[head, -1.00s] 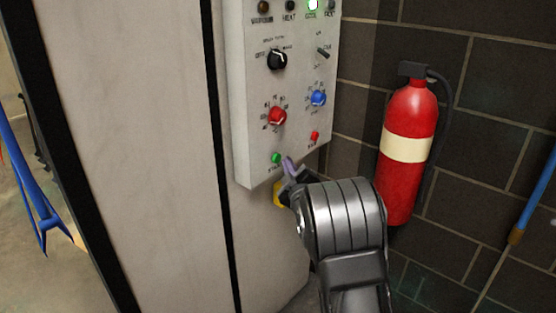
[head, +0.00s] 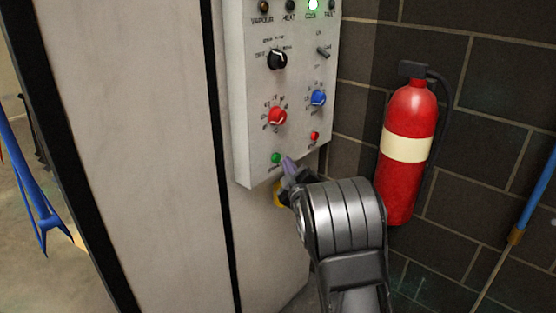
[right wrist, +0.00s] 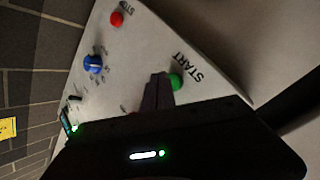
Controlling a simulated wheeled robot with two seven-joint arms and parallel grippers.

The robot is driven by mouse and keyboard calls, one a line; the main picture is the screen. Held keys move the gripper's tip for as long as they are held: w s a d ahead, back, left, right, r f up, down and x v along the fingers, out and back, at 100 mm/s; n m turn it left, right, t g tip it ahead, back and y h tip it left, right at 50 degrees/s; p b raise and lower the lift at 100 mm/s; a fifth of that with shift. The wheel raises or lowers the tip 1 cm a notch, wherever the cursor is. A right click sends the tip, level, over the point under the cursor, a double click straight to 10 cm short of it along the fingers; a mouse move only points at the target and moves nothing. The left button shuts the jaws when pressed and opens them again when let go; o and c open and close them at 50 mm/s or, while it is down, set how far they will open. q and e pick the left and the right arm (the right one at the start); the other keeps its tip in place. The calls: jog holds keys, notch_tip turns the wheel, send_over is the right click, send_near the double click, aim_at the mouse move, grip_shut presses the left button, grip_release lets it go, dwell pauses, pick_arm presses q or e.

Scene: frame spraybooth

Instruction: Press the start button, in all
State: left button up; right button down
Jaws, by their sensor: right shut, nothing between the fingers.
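The green start button (head: 276,158) sits low on the white control panel (head: 240,120), on its left side. In the right wrist view the green button (right wrist: 176,81) is beside the word START. My right gripper (head: 288,162) is shut and empty, with its tips just right of and slightly below the button in the head view. In the right wrist view its fingertips (right wrist: 160,78) are close beside the button and overlap its edge. I cannot tell whether they touch it. My left gripper is not in view.
The panel also carries a red button (head: 314,136), a red knob (head: 277,116), a blue knob (head: 318,97) and a black knob (head: 278,59). A green lamp (head: 312,5) glows at the top. A red fire extinguisher (head: 408,150) hangs right of my arm.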

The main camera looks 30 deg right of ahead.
jog(key=shift+w, duration=0.1)
jog(key=shift+w+a+b, duration=0.15)
jog(key=shift+w+b, duration=0.15)
jog(key=shift+w+a, duration=0.15)
jog(key=shift+w, duration=0.3)
dwell(0.8)
jog(key=shift+s, duration=0.1)
jog(key=shift+s+d+b, duration=0.25)
jog(key=shift+s+b, duration=0.05)
jog(key=shift+s, duration=0.45)
jog(key=shift+s, duration=0.1)
jog(key=s, duration=0.1)
jog(key=s+d, duration=0.1)
jog(key=s, duration=0.2)
jog(key=shift+s+d, duration=0.25)
jog(key=shift+s, duration=0.05)
dwell(0.9)
